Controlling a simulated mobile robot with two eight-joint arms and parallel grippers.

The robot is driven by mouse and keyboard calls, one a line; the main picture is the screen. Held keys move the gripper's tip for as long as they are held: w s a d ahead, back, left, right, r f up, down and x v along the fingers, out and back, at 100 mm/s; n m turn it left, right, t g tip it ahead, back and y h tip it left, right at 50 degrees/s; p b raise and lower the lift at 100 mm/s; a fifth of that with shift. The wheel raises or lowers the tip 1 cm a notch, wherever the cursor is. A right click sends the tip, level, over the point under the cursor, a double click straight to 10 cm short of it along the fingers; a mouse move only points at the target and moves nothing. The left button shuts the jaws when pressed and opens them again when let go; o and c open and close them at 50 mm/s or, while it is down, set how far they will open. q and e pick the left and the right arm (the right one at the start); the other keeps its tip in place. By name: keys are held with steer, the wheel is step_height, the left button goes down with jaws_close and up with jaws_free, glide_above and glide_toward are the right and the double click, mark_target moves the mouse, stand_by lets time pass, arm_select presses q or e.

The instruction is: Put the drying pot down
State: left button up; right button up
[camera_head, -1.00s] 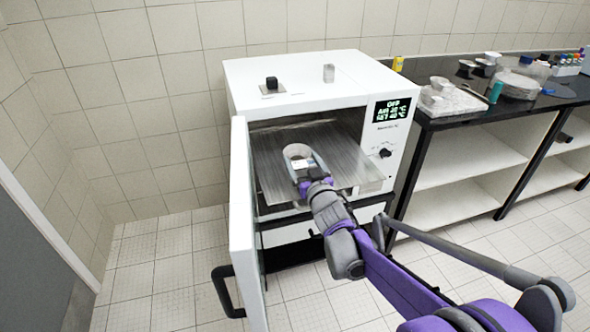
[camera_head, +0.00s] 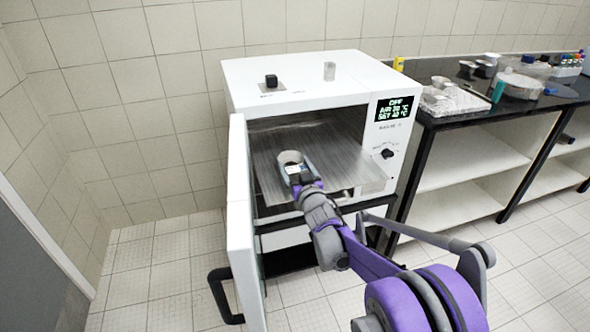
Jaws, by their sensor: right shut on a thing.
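The drying pot (camera_head: 291,158) is a small round pale pot at the end of my right arm. It is over the middle of the pulled-out metal shelf (camera_head: 345,165) of the white oven (camera_head: 300,80). Whether it touches the shelf or hangs just above it I cannot tell. My right gripper (camera_head: 297,172) is shut on the near side of the pot, and its fingers are small and partly hidden by the wrist. My left gripper is not in view.
The oven door (camera_head: 240,215) stands open on the left, with a black handle (camera_head: 222,295) jutting toward the front. A black bench (camera_head: 475,105) with a tray (camera_head: 452,103), bowls and bottles stands at the right. Bare tiled floor lies in front.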

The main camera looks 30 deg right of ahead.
steer(key=shift+r, duration=0.1)
steer(key=shift+f, duration=0.3)
steer(key=o, duration=1.1)
steer(key=shift+r, duration=0.1)
steer(key=shift+s+r, duration=0.15)
steer(key=shift+r, duration=0.15)
steer(key=p+v, duration=0.1)
steer(key=v, duration=1.1)
steer(key=shift+a, duration=0.1)
steer(key=s+a+f+n+g+y, duration=0.1)
steer(key=s+a+f+g, duration=0.3)
steer(key=s, duration=0.5)
steer(key=s+a+f+g+y, duration=0.1)
steer(key=s+a+f+g, duration=0.3)
steer(key=s+a, duration=0.4)
steer(key=s+a+f+n+g+y, duration=0.1)
steer(key=s+a+f+g, duration=0.4)
steer(key=s, duration=0.6)
steer(key=shift+s+a+f+n+y, duration=0.25)
steer(key=shift+s+a+n+y, duration=0.05)
steer(key=shift+a+y, duration=0.25)
